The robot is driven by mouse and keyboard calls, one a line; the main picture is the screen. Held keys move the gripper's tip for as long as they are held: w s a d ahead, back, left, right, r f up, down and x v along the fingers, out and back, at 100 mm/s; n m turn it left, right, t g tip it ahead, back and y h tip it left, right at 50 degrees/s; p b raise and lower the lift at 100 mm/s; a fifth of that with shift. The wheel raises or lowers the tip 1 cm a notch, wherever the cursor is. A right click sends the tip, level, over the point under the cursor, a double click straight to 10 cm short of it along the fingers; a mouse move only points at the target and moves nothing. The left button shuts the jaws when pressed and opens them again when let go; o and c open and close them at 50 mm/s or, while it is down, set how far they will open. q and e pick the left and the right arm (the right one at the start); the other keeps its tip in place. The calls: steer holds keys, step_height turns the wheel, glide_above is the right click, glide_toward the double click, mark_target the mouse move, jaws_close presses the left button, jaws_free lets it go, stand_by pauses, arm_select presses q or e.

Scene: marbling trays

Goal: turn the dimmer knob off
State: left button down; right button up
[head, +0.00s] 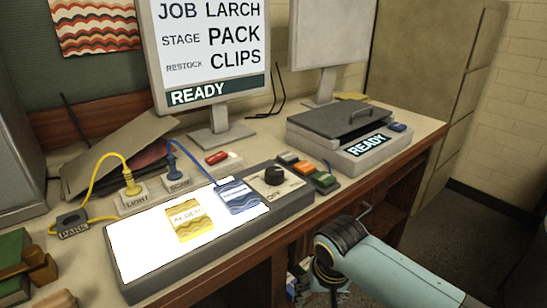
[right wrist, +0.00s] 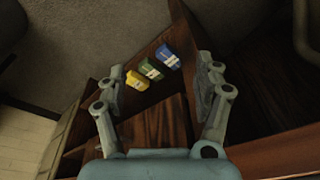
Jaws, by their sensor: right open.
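The dark round dimmer knob (head: 273,175) sits on a pale plate at the right end of the light box (head: 299,210) in the head view. Small lettering is beside it, too small to read surely, and I cannot tell where the knob points. The box's panel (head: 139,251) glows bright white. My right gripper (head: 318,280) is low, in front of the desk edge and below the knob, apart from it. In the right wrist view its fingers (right wrist: 160,78) are spread, with nothing held between them. My left gripper is not in view.
A yellow card (head: 190,221) and a blue card (head: 238,197) lie on the panel. Yellow and blue cables run to the LIGHT plug (head: 129,187) and SCAN plug (head: 176,172). Coloured blocks (head: 304,167) stand right of the knob. Small boxes (right wrist: 151,69) lie beyond my right fingers.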

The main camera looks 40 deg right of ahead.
mark_target(274, 170)
steer(key=w+r+m+p, duration=0.1)
steer(key=w+r+m, duration=0.15)
steer(key=r, duration=0.45)
steer(key=w+r+m+p, duration=0.2)
steer(key=w+r, duration=0.2)
steer(key=r, duration=0.4)
steer(key=w+d+r+m, duration=0.1)
steer(key=w+r+m, duration=0.1)
steer(key=w+m, duration=0.1)
steer(key=w+d+r+m, duration=0.1)
steer(key=w+r+m, duration=0.1)
steer(key=w+m, duration=0.2)
steer(key=w+d+r+m+g, duration=0.1)
steer(key=w+r+m, duration=0.1)
steer(key=w+m, duration=0.1)
steer(key=shift+w+r, duration=0.2)
steer(key=shift+w, duration=0.65)
steer(key=w+r+m, duration=0.1)
steer(key=w+m, duration=0.1)
steer(key=w+d+r+m, duration=0.1)
steer(key=w+r+m, duration=0.1)
steer(key=m, duration=0.1)
steer(key=w+r+m+g+y, duration=0.1)
steer(key=r+m, duration=0.1)
steer(key=shift+w+d+r+m, duration=0.1)
steer(key=shift+w+d+m, duration=0.15)
steer(key=shift+w+d, duration=0.15)
step_height(274, 170, down, 10)
steer(key=shift+f+b, duration=0.1)
steer(key=shift+b, duration=0.35)
